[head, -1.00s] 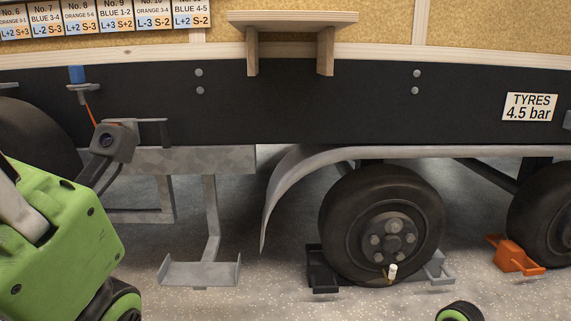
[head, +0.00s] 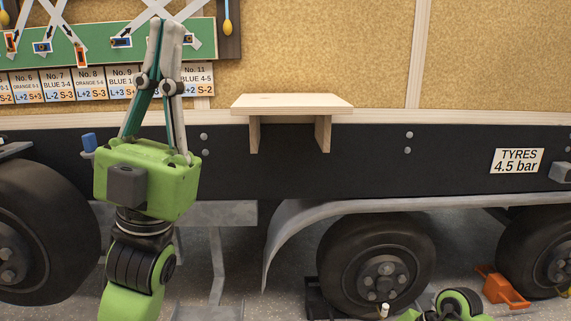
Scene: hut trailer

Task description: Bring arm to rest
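My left gripper (head: 163,28) stands upright in the left part of the head view, in front of the trailer wall. Its two long fingers point up and come together at the tips, with nothing visible between them. It hides part of the black trailer beam and part of the row of number cards. My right gripper is out of view; only a green and black piece of my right arm shows at the bottom edge.
A bare wooden shelf (head: 292,103) juts from the trailer to the right of my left gripper. Below are trailer wheels (head: 376,264), a grey mudguard (head: 292,228) and an orange chock (head: 500,288). A green board (head: 60,52) with crossing straps hangs at upper left. A tyre sign (head: 517,161) is at right.

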